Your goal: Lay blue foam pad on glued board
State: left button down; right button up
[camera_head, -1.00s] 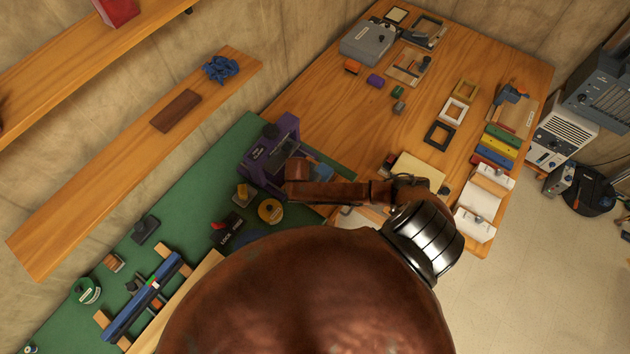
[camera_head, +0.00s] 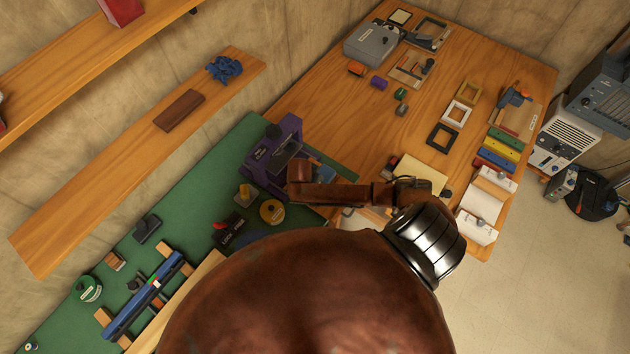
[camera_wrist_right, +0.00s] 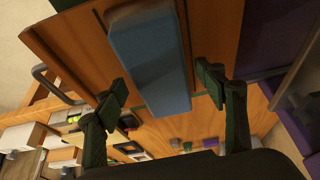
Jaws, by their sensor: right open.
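The blue foam pad (camera_wrist_right: 150,65) is a long blue block in the right wrist view. My right gripper (camera_wrist_right: 162,88) is open, with its dark fingers spread on either side of the pad's near end. A clear gap shows on both sides, and I see no finger touching it. In the head view only a small blue patch (camera_head: 325,171) shows behind my right arm, likely the pad. My right arm hides the right gripper there. A pale cream board (camera_head: 418,171) lies partly behind the arm; I cannot tell whether it is the glued board. My left gripper is not in view.
A purple press-like device (camera_head: 272,155) stands on the green mat (camera_head: 190,190), close to my right arm. An orange tape roll (camera_head: 271,211) sits near it. Bare wood (camera_head: 340,105) is free behind the arm.

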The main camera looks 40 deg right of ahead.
jog(key=v, duration=1.2)
jog(key=shift+b, duration=0.3)
jog(key=shift+s+f, duration=0.1)
